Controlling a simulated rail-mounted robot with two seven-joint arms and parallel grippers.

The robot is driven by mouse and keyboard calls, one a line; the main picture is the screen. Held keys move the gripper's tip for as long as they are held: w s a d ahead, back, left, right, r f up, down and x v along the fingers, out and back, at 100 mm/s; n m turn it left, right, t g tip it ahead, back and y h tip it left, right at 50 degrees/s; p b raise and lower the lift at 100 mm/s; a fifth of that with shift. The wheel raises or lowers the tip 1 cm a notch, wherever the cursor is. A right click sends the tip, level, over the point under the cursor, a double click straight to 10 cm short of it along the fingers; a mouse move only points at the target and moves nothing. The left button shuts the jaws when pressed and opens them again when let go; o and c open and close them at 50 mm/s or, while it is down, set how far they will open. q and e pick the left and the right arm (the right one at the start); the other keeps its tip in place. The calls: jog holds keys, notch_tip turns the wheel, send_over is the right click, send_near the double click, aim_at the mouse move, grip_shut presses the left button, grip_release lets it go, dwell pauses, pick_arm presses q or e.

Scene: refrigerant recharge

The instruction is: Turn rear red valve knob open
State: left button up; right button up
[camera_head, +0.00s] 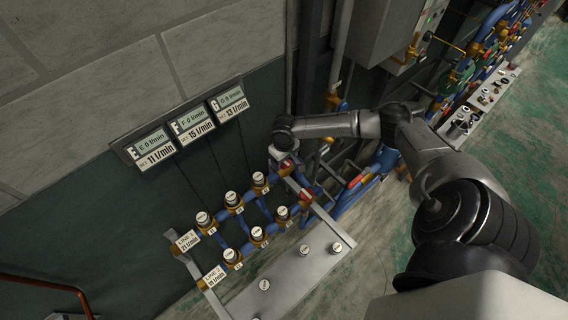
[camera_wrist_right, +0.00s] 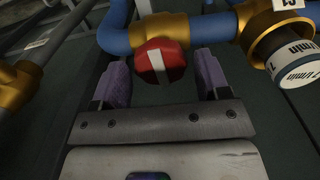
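The rear red valve knob (camera_wrist_right: 160,62) shows in the right wrist view, with a white stripe running along its face. It sits on a brass fitting of the blue pipe. My right gripper (camera_wrist_right: 163,80) is open, with its purple fingertips on either side of the knob and a gap showing at each side. In the head view my right gripper (camera_head: 283,155) is at the rear end of the pipe rack and partly hides the rear knob. Another red knob (camera_head: 306,196) is nearer on the rack. My left gripper is not in view.
Several white-capped valves (camera_head: 231,198) stand along the two blue pipe lines. A white-capped dial (camera_wrist_right: 290,62) is close to the right finger. A grey shelf (camera_head: 300,275) is in front of the rack. Three flow displays (camera_head: 191,123) hang on the wall behind.

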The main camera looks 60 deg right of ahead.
jog(key=shift+r, duration=0.15)
jog(key=c, duration=0.7)
jog(key=shift+r+n+p, duration=0.15)
jog(key=shift+n+p, duration=0.4)
jog(key=shift+n, duration=0.25)
jog(key=shift+c, duration=0.3)
jog(key=shift+n, duration=0.5)
jog(key=shift+n+p, duration=0.3)
jog(key=shift+n, duration=0.6)
jog(key=shift+n, duration=0.4)
jog(key=shift+n+p, duration=0.45)
jog(key=shift+n, duration=1.25)
